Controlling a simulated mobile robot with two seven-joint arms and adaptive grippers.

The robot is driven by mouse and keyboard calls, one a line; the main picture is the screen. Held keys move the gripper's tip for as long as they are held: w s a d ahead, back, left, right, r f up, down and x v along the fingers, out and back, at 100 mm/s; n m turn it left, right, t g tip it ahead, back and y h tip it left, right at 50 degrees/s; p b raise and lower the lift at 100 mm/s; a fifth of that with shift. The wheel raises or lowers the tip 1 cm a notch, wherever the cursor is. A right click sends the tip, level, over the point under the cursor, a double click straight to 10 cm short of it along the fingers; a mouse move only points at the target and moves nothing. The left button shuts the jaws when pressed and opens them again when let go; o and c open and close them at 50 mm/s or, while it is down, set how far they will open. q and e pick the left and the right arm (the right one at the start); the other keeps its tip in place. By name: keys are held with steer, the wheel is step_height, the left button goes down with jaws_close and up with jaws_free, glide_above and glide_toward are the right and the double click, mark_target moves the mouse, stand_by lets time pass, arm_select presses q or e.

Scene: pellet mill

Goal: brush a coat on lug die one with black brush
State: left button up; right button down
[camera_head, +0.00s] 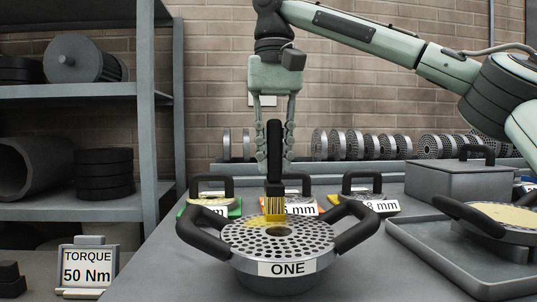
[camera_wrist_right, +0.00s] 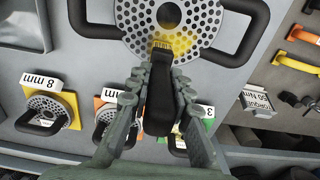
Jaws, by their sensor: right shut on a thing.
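Lug die one (camera_head: 306,244) is a perforated metal disc with two black lug handles and a label "ONE", at the front of the bench in the head view. It also shows at the top of the right wrist view (camera_wrist_right: 190,17). My right gripper (camera_head: 273,158) is shut on the black brush (camera_head: 274,150) and holds it upright, bristles down. The yellow bristles (camera_head: 274,208) are at the die's upper face, near its far left part. A yellow coat (camera_wrist_right: 181,42) shows on the die around the bristles. My left gripper is not in view.
Three smaller handled dies with mm labels (camera_head: 376,204) stand behind lug die one. A tray (camera_head: 440,262) at the right holds another handled die with a yellowish top (camera_head: 500,218). A grey lidded box (camera_head: 458,180) stands behind it. A torque sign (camera_head: 87,268) is at the left.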

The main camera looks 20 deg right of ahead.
steer(key=s+a, duration=0.3)
steer(key=s, duration=0.9)
steer(key=shift+s+a, duration=0.15)
steer(key=shift+a, duration=0.2)
stand_by(0.6)
steer(key=shift+s+d, duration=0.3)
steer(key=shift+d, duration=0.75)
steer(key=shift+s+d, duration=0.25)
steer(key=shift+d, duration=0.75)
steer(key=shift+w, duration=0.1)
steer(key=w+d, duration=0.3)
steer(key=w, duration=0.9)
steer(key=shift+d, duration=0.25)
steer(key=s+a, duration=0.3)
steer(key=s, duration=0.9)
steer(key=shift+s+a, duration=0.15)
steer(key=shift+a, duration=0.1)
stand_by(0.6)
